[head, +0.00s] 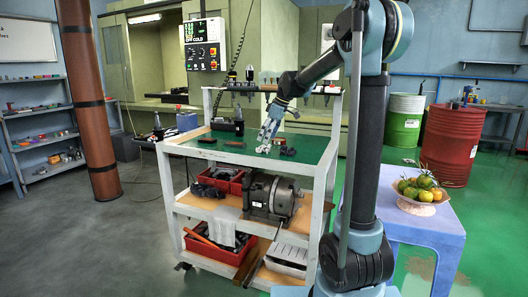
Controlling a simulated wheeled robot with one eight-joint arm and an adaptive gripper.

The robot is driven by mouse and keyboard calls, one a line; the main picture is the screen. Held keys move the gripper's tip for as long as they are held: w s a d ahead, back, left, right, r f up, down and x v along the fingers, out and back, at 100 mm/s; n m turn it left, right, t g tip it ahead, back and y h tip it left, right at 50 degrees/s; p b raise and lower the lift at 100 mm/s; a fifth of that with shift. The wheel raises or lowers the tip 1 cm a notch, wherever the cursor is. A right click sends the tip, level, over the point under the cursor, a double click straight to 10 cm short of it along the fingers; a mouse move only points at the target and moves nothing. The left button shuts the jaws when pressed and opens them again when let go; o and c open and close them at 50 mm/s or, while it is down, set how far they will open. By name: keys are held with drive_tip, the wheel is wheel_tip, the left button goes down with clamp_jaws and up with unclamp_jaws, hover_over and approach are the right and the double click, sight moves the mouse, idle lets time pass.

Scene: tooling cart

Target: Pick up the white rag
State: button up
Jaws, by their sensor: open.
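A white rag (229,228) hangs at the front edge of the cart's middle shelf, its lower part in front of the red bin below. My gripper (264,148) is open and points down over the green top of the tooling cart (318,160). It is above and to the right of the rag, a full shelf level higher. Nothing shows between its fingers, and it is too small to tell whether the tips touch the top.
A grey machine (272,196) and a red bin (220,180) stand on the middle shelf. Below are another red bin (214,250) and a white box (288,256). Small dark parts lie on the green top. A blue table (420,228) with a fruit bowl (416,205) stands right.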

sight(264, 145)
drive_tip(key=x, duration=0.4)
drive_tip(key=shift+f, duration=0.15)
drive_tip(key=shift+d, duration=0.1)
drive_tip(key=c, duration=1.1)
